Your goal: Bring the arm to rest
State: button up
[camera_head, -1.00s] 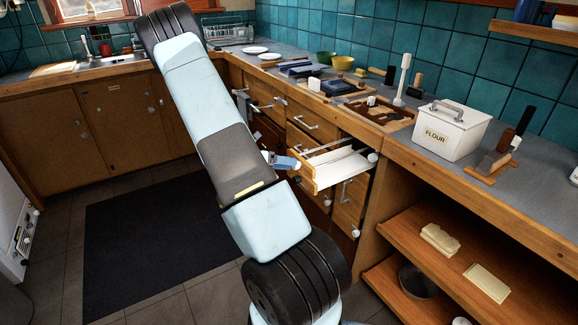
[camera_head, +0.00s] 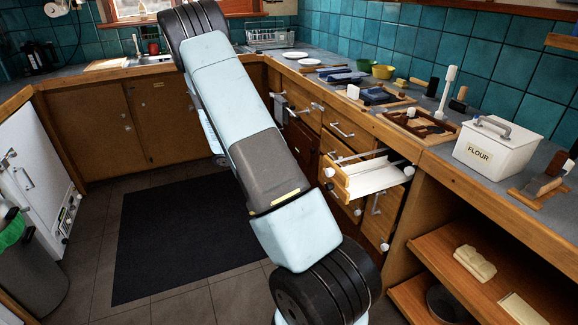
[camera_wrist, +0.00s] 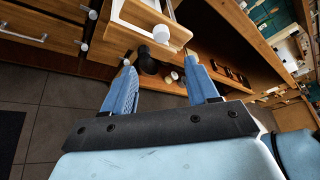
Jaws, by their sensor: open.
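My arm (camera_head: 235,105) spans the middle of the head view, from the lower right up to the top left, raised in front of the counter. In that view my gripper is hidden behind the arm. In the wrist view my gripper (camera_wrist: 160,72) has its two blue fingers spread apart with nothing between them. Beyond the fingertips is an open drawer (camera_wrist: 145,18) with a white inside and round knobs. The same open drawer (camera_head: 372,177) stands to the right of my arm in the head view.
The counter carries a white flour box (camera_head: 492,146), a yellow bowl (camera_head: 382,71) and several trays. Open wooden shelves (camera_head: 443,250) lie at the lower right. A dark mat (camera_head: 175,230) lies on open floor at left. A white appliance (camera_head: 38,165) and a bin (camera_head: 35,275) stand far left.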

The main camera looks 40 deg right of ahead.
jog(key=shift+r, duration=0.1)
dwell(0.3)
jog(key=s+a+r+m+t+y, duration=0.3)
jog(key=s+a+r+m+y, duration=0.15)
jog(key=a+r+m, duration=0.35)
jog(key=s+a+r+m+t+y, duration=0.3)
jog(key=s+a+r+m, duration=0.15)
jog(key=r, duration=0.65)
jog(key=s+a+r+m+t+y, duration=0.5)
jog(key=s+a+r+m+t, duration=0.2)
jog(key=s+a+r, duration=0.3)
jog(key=s+a+m, duration=0.1)
jog(key=s+a, duration=0.2)
jog(key=s, duration=0.1)
jog(key=shift+s+a+r+t, duration=0.15)
jog(key=shift+a+r+t, duration=0.15)
jog(key=shift+a+r, duration=0.1)
